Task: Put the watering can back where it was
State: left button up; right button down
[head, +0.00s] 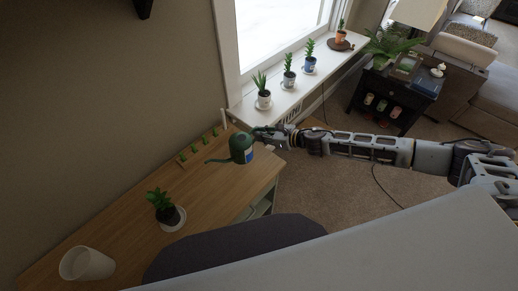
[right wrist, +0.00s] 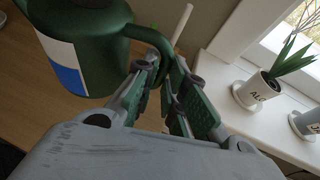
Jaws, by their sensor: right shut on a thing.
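The dark green watering can (head: 241,148) has a white and blue label and a spout pointing left. It is at the far right end of the wooden desk in the head view. My right gripper (head: 262,133) is at its handle, on the can's right side. In the right wrist view the can (right wrist: 88,50) fills the upper left, and my right gripper (right wrist: 165,75) is shut on its handle. I cannot tell whether the can's base touches the desk. My left gripper is not in view.
The desk (head: 110,228) holds a potted plant (head: 164,208) on a saucer, a white cup (head: 87,264) and a row of small green items (head: 196,148). Several potted plants (head: 263,92) line the windowsill. A dark chair (head: 235,240) stands at the desk's front.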

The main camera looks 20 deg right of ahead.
jog(key=shift+f+b, duration=0.3)
jog(key=shift+f, duration=1.45)
jog(key=shift+f, duration=0.1)
jog(key=shift+f+b, duration=0.3)
jog(key=shift+f, duration=1.7)
jog(key=shift+f, duration=0.15)
jog(key=c, duration=1.5)
grip_release()
